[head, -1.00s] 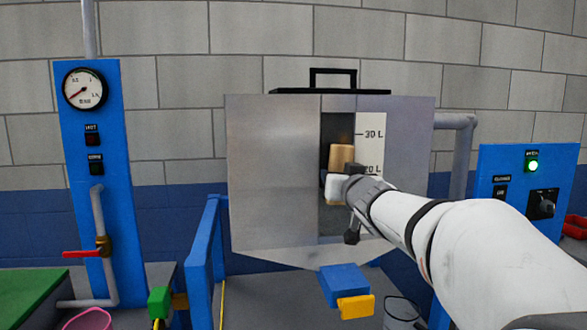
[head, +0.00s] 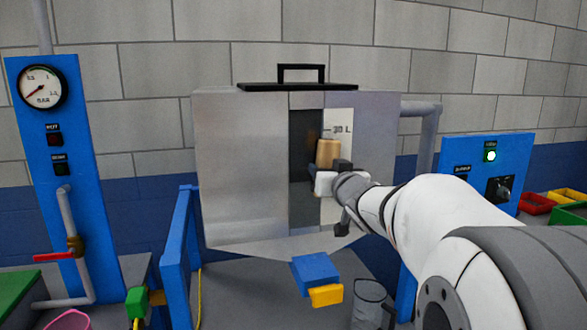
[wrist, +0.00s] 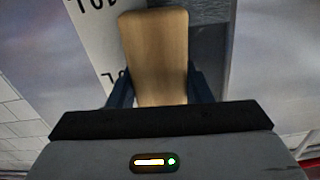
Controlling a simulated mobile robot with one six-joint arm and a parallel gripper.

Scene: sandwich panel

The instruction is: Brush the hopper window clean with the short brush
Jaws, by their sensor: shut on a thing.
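The steel hopper (head: 240,170) stands ahead with a tall dark window (head: 301,150) in its front. A faint brownish patch (head: 312,138) shows on the glass beside the brush. My gripper (head: 326,176) is shut on the short brush, whose pale wooden block (head: 327,152) stands upright at the window's right edge, partly in front of the white litre scale (head: 339,124). In the wrist view the wooden block (wrist: 155,55) sits between the dark fingers (wrist: 160,88). The bristles are hidden, so I cannot tell whether they touch the glass.
A blue block with a yellow end (head: 316,275) sticks out below the hopper. A blue rail (head: 177,245) stands left of it, a gauge panel (head: 47,170) farther left, and a blue switch panel (head: 485,170) to the right. A grey bucket (head: 368,300) stands below.

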